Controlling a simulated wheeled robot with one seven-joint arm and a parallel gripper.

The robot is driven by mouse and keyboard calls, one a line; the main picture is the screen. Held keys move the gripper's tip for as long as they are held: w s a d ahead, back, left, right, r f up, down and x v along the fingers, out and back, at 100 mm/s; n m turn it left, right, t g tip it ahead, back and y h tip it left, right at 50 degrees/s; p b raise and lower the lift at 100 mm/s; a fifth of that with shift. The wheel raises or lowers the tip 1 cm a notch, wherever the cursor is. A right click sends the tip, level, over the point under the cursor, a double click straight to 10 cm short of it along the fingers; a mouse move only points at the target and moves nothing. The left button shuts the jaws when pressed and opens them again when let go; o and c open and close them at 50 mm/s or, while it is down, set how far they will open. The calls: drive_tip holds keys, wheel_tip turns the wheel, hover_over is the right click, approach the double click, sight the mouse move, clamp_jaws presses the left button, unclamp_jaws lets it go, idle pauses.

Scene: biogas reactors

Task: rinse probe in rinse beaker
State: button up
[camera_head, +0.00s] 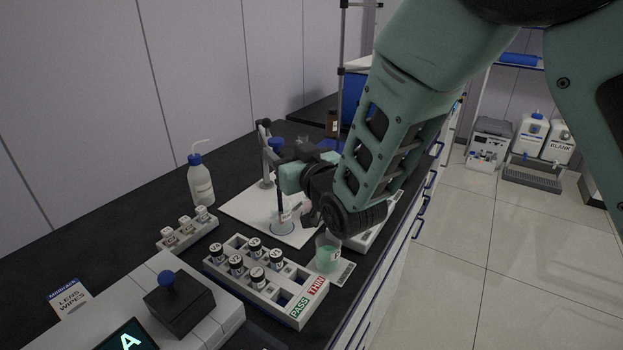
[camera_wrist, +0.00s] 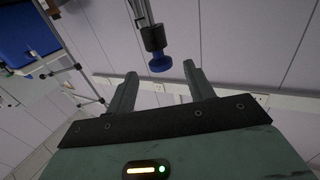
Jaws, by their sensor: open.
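A slim dark probe (camera_head: 280,204) stands upright by the stand (camera_head: 265,155) on a white board, its lower end at a small clear beaker (camera_head: 282,224); whether it touches the beaker is too small to tell. A blue cap (camera_head: 276,145) shows above it. Another clear beaker with green liquid (camera_head: 328,258) stands nearer, right of the vial rack. My gripper (camera_wrist: 160,68) is open and empty. In the wrist view, a dark rod end with a blue knob (camera_wrist: 160,63) shows beyond and between its fingertips. In the head view my gripper is beside the probe, its fingers mostly hidden.
A vial rack (camera_head: 233,283) with PASS and THIN labels stands in front, a small rack (camera_head: 188,230) to its left. A wash bottle (camera_head: 200,180) stands at the back left. A grey instrument (camera_head: 230,318) with a blue knob is nearest. The dark bench (camera_head: 120,238) is clear at left.

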drive_tip(key=b+v, duration=0.2)
drive_tip(key=v, duration=0.8)
drive_tip(key=shift+s, duration=0.1)
drive_tip(key=s+d+f+n+g+h, duration=0.1)
drive_tip(key=s+f+g+h, duration=0.2)
drive_tip(key=s+f+g, duration=0.6)
drive_tip(key=s+d+r+n+g+h+p, duration=0.1)
drive_tip(key=s+d+g+h, duration=0.3)
drive_tip(key=s, duration=1.2)
drive_tip(key=d+r+g, duration=0.1)
drive_tip(key=d+g, duration=0.2)
drive_tip(key=d, duration=0.1)
drive_tip(key=shift+r, duration=0.2)
